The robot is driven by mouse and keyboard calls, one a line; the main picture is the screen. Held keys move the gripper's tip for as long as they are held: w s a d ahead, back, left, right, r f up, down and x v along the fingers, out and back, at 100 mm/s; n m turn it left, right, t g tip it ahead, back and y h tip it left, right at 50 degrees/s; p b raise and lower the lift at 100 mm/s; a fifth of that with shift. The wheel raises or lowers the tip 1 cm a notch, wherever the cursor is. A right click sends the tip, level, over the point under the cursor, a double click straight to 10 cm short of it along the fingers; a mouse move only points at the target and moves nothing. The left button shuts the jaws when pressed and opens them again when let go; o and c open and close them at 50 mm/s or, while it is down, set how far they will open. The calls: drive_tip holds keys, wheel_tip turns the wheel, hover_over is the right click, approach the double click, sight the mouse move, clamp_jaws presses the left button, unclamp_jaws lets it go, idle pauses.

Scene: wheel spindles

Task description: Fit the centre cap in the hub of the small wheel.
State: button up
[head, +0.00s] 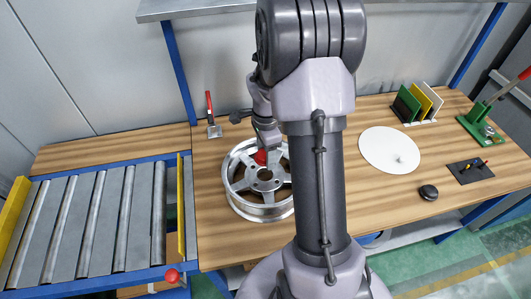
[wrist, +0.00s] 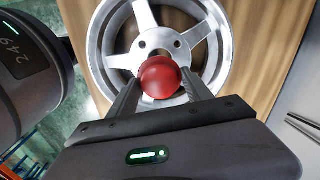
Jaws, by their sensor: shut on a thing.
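The wheel (head: 240,197), silver with several spokes, lies flat on the wooden bench in the head view; it also shows in the wrist view (wrist: 98,45). My gripper (head: 264,143) is over the wheel. Its two fingers (wrist: 160,82) are shut on a red rounded thing (wrist: 160,76), which seems to be the centre cap; it also shows in the head view (head: 261,157). The hub's dark hole (head: 264,174) shows just in front of the red thing in the head view.
A roller conveyor (head: 90,215) stands at left. At right are a white disc (head: 390,150), a black round thing (head: 428,192), a coloured rack (head: 418,103) and a green tool (head: 483,125).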

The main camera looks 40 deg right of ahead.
wheel_tip(320, 180, down, 7)
drive_tip(key=b, duration=0.6)
drive_tip(key=shift+f, duration=0.15)
idle(0.4)
drive_tip(key=o, duration=1.4)
wheel_tip(320, 180, up, 17)
drive_tip(key=p, duration=0.5)
drive_tip(key=shift+w+r+p, duration=0.1)
drive_tip(key=shift+r+p, duration=0.1)
drive_tip(key=shift+p, duration=0.1)
